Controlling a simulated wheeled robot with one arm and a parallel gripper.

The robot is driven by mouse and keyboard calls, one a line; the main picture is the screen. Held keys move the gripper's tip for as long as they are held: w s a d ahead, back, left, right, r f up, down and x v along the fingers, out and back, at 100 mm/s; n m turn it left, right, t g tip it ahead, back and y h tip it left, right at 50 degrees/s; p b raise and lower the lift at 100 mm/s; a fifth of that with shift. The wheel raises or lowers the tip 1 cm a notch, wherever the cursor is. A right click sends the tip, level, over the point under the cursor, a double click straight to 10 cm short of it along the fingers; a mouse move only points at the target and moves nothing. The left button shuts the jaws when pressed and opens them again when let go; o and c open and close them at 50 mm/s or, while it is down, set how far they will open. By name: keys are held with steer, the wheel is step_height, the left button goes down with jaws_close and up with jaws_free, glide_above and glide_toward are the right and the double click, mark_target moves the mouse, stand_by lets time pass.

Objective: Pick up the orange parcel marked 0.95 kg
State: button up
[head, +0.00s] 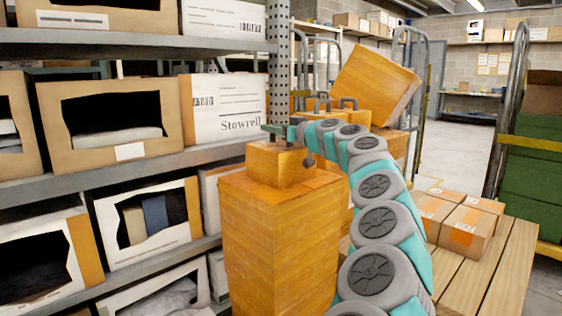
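A small orange parcel (278,170) sits on top of a tall stack of larger orange boxes (275,245), beside the shelf. My gripper (290,146) is at the top of this small parcel, with dark finger parts at its upper edge and near its right side. I cannot tell whether the fingers grip it or only touch it. A large orange box (378,82) sits tilted on other orange boxes behind my arm. No 0.95 kg mark is legible on any of them, and my arm hides part of the orange boxes behind it.
Shelves (130,165) with torn-open cartons stand close on the left. A wooden pallet (490,275) with several brown cartons (460,222) lies at the right. A cage trolley (508,110) with green crates (535,165) stands at the far right. Open floor (455,150) lies behind.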

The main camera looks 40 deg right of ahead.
jaws_close()
stand_by(1.0)
